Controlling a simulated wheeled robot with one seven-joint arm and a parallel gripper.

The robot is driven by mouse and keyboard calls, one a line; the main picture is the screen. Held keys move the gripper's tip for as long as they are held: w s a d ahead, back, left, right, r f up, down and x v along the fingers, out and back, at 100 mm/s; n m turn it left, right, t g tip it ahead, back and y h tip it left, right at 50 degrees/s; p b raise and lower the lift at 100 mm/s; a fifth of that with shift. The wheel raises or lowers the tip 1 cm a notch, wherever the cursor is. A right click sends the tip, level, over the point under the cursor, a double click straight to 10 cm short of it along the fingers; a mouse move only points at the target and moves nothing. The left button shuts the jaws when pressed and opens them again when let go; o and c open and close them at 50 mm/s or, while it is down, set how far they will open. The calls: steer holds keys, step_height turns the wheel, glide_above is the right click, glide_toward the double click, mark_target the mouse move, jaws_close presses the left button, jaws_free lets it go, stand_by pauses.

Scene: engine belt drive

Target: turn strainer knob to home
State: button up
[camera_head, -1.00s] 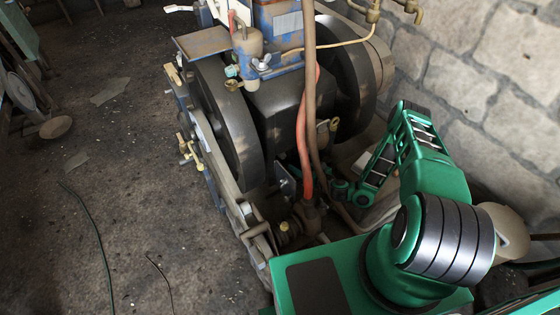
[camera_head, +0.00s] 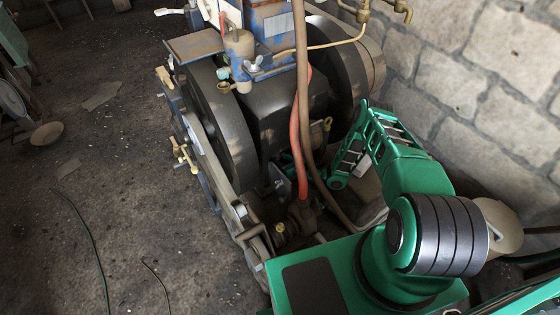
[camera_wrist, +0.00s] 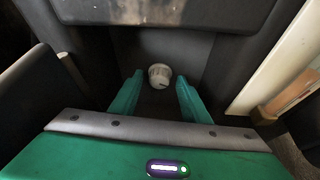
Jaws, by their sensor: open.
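The fingers show no contact with the knob. I cannot tell how far their tips are from it. In the camera_head view, my green forearm reaches down beside the engine (camera_head: 262,115). The knob cannot be picked out there, and my fingers are hidden.
A red hose (camera_head: 297,150) and a brown hose (camera_head: 304,110) run down the engine close to my forearm. Large dark flywheels (camera_head: 222,125) flank the engine body. A stone wall (camera_head: 460,75) stands at the right. The floor (camera_head: 110,220) at the left is mostly open.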

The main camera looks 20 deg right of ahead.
steer(key=c, duration=1.1)
steer(key=shift+o, duration=0.4)
steer(key=shift+n+h, duration=0.3)
steer(key=shift+n, duration=0.2)
steer(key=o, duration=1)
steer(key=shift+s, duration=0.1)
steer(key=v, duration=1)
steer(key=shift+s+d, duration=0.15)
steer(key=shift+s, duration=0.05)
